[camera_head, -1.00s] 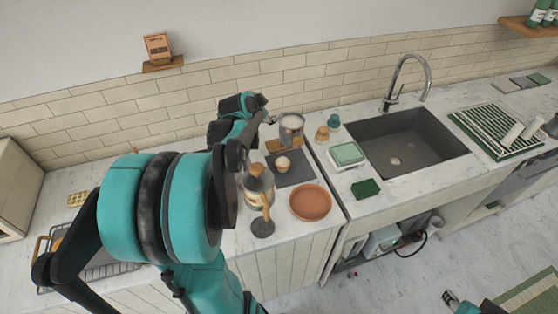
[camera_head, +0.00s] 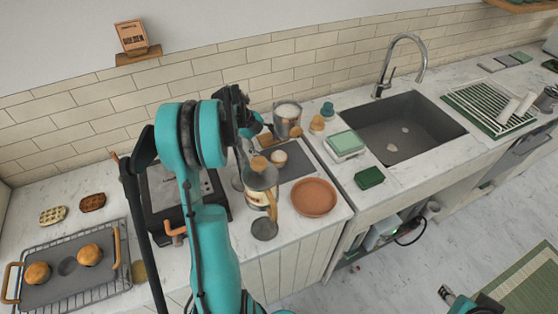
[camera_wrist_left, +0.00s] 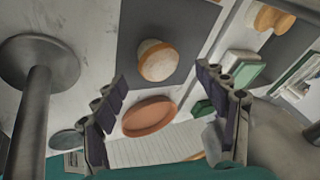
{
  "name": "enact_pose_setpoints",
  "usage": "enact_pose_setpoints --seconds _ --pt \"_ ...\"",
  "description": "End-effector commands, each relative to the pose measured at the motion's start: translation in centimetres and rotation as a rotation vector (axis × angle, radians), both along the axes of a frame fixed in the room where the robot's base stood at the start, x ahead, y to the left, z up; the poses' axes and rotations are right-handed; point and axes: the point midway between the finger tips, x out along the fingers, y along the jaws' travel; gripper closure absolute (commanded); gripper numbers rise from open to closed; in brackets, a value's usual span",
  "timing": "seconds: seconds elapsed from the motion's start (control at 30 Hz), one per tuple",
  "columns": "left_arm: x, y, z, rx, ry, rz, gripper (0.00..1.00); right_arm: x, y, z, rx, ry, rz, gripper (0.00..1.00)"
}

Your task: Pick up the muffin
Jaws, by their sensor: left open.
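A small round pale-topped muffin (camera_head: 278,158) with a tan side sits on a dark grey mat (camera_head: 299,165). In the left wrist view the muffin (camera_wrist_left: 157,60) lies ahead of and between the fingers, apart from them. My left gripper (camera_head: 252,128) is up behind the glass-bodied press, left of the muffin; in the left wrist view the gripper (camera_wrist_left: 163,88) is open and empty. Two golden-brown muffins (camera_head: 89,255) sit in a grey tin (camera_head: 60,291) at far left. A piece of my right arm's end (camera_head: 447,294) shows at the bottom right; its jaws are unclear.
A glass-bodied press (camera_head: 260,190) stands in front of the mat, close to my left arm. A terracotta plate (camera_head: 314,197) is right of it, a metal pitcher (camera_head: 287,120) behind. The sink (camera_head: 403,128) is further right.

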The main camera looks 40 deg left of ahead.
Motion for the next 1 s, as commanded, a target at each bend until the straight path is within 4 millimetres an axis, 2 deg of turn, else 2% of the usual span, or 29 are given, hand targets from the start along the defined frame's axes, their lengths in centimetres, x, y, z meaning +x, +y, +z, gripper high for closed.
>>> enact_pose_setpoints --seconds 0.3,0.57,0.77,0.8,0.87,0.9,1.0 --pt "1.2 -1.5 -4.1 0.001 0.0 0.0 0.27 0.0 0.0 -1.6 0.0 0.0 0.0 0.6" --pt "1.4 -1.7 -4.4 0.001 0.0 0.004 0.27 0.0 0.0 -1.6 0.0 0.0 0.0 0.6" --pt "1.3 -1.7 -4.4 0.001 0.0 0.004 0.77 0.0 0.0 -1.6 0.0 0.0 0.0 0.6" --pt "1.3 -1.7 -4.4 0.001 0.0 0.004 0.81 0.0 0.0 -1.6 0.0 0.0 0.0 0.6" --pt "1.3 -1.7 -4.4 0.001 0.001 0.003 0.81 0.0 0.0 -1.6 0.0 0.0 0.0 0.6" --pt "1.3 -1.7 -4.4 0.001 0.001 0.003 0.86 0.0 0.0 -1.6 0.0 0.0 0.0 0.6" --pt "1.3 -1.7 -4.4 0.001 0.001 0.003 0.86 0.0 0.0 -1.6 0.0 0.0 0.0 0.6"
